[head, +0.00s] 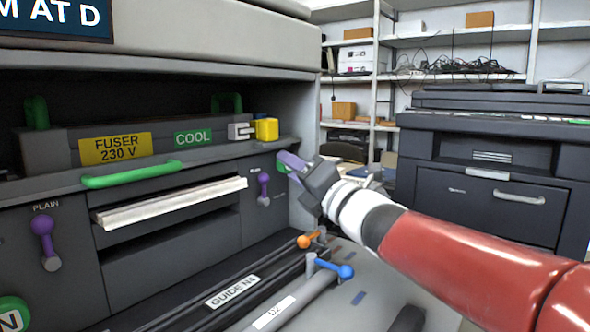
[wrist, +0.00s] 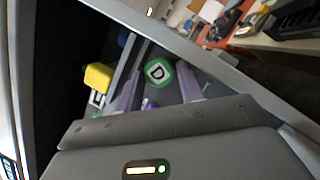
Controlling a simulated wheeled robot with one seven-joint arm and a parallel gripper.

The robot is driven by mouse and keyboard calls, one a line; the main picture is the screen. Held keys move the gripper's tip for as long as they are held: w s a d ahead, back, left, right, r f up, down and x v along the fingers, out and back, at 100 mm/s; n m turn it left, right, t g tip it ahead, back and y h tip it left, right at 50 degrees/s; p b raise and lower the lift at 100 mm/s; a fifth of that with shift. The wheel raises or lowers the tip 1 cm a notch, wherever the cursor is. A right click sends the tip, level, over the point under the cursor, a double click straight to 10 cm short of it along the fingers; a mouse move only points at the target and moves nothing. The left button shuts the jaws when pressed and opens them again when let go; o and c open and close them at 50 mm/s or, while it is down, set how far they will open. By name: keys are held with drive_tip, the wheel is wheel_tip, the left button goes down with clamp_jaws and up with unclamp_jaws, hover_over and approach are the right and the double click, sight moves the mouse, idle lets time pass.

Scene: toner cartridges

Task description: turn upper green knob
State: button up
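The upper green knob (wrist: 157,72) is a round green disc with a white face marked D, on the dark front panel in the wrist view. In the head view only a green sliver of it (head: 281,167) shows behind my gripper (head: 292,163). My gripper's two purple fingers (wrist: 158,83) are spread, one on each side of the knob in the wrist view, with gaps between them and it. Whether the fingertips reach past the knob's face cannot be told. Another green knob (head: 12,316), marked N, is at the lower left of the head view.
A purple lever (head: 264,188) is just left of my gripper; another (head: 43,235) is farther left. A yellow block (head: 266,129) sits above, also in the wrist view (wrist: 98,76). A green handle bar (head: 132,174) crosses the fuser front. Blue (head: 346,271) and orange (head: 304,241) levers lie below.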

drive_tip(key=c, duration=0.5)
drive_tip(key=shift+c, duration=0.2)
drive_tip(key=shift+m+h, duration=0.3)
drive_tip(key=shift+m, duration=0.2)
drive_tip(key=m+g+h, duration=0.1)
drive_tip(key=m, duration=0.4)
drive_tip(key=m+h+p, duration=0.1)
drive_tip(key=m, duration=0.5)
drive_tip(key=r+m+g+h+p, duration=0.1)
drive_tip(key=m, duration=0.4)
drive_tip(key=shift+s+m+g+h, duration=0.1)
drive_tip(key=shift+m+g+h, duration=0.2)
